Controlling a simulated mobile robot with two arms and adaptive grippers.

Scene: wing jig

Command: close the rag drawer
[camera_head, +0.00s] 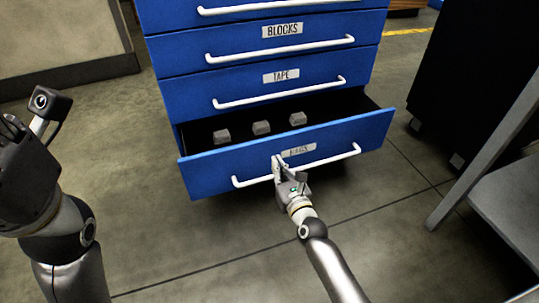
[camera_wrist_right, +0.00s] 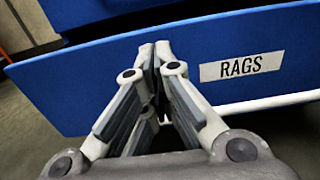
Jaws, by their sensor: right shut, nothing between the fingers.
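The rag drawer (camera_head: 215,174) is the bottom drawer of a blue cabinet and stands pulled out. Its label reads RAGS, clear in the right wrist view (camera_wrist_right: 241,66) and partly covered in the head view. A white bar handle (camera_head: 335,158) runs across its front. Several small grey blocks (camera_head: 261,128) lie inside. My right gripper (camera_head: 279,160) is shut and empty, with its tips at the drawer front near the handle's middle; I cannot tell whether they touch. In the right wrist view the fingertips (camera_wrist_right: 155,50) meet before the blue front (camera_wrist_right: 85,85). My left arm shows at the left; its fingers are not visible.
The TAPE drawer (camera_head: 240,88) and BLOCKS drawer (camera_head: 235,42) above are shut. A grey metal shelf frame (camera_head: 510,195) stands at the right, beside a black cabinet (camera_head: 475,75). A low grey structure (camera_head: 60,50) stands at the upper left. The floor before the drawer is clear.

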